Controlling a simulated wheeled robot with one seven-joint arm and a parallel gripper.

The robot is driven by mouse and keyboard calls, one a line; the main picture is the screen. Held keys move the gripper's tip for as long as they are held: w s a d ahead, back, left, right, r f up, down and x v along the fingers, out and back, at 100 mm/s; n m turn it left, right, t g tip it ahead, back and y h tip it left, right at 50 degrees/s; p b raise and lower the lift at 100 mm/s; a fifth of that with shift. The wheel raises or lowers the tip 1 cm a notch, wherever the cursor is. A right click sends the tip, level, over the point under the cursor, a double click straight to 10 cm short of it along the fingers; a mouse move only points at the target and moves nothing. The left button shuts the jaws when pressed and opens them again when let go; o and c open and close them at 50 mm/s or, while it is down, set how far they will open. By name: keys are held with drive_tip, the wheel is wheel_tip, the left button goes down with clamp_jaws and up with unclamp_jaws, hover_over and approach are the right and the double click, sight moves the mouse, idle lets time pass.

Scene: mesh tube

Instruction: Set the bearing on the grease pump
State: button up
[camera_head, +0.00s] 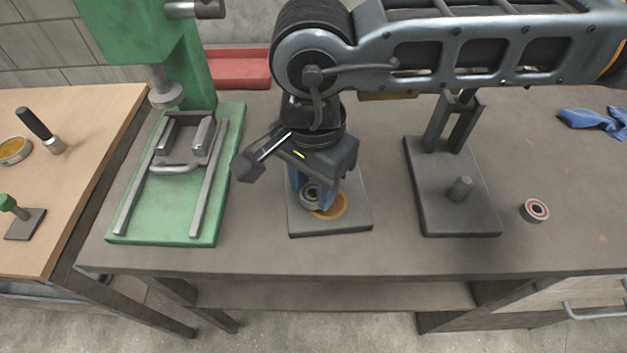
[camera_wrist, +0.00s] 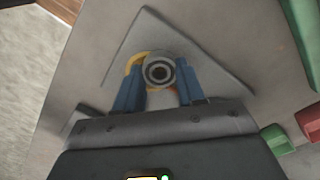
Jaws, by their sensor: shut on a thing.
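My gripper (camera_head: 310,188) points down over the grey square base with a yellow disc, which I take to be the grease pump (camera_head: 352,219). Its blue fingers are shut on a grey metal bearing (camera_head: 311,195). In the wrist view the bearing (camera_wrist: 159,72) sits between the fingertips (camera_wrist: 157,88), its dark bore showing. The yellow disc (camera_head: 332,208) is partly hidden behind the bearing, and in the wrist view its rim (camera_wrist: 132,64) shows at the bearing's left. The bearing overlaps the disc off-centre; I cannot tell whether they touch.
A green press (camera_head: 112,231) stands left, and a dark stand with a peg (camera_head: 425,195) right. A red-faced bearing (camera_head: 537,210) and blue cloth (camera_head: 595,122) lie farther right. A red tray (camera_head: 240,70) is behind. A wooden table (camera_head: 75,170) is at left.

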drive_tip(key=shift+f+b, duration=0.35)
drive_tip(key=o, duration=1.2)
drive_tip(key=shift+c, duration=0.2)
drive_tip(key=shift+r, duration=0.15)
wheel_tip(320, 180, up, 8)
drive_tip(key=shift+f+b, duration=0.2)
drive_tip(key=shift+b, duration=0.25)
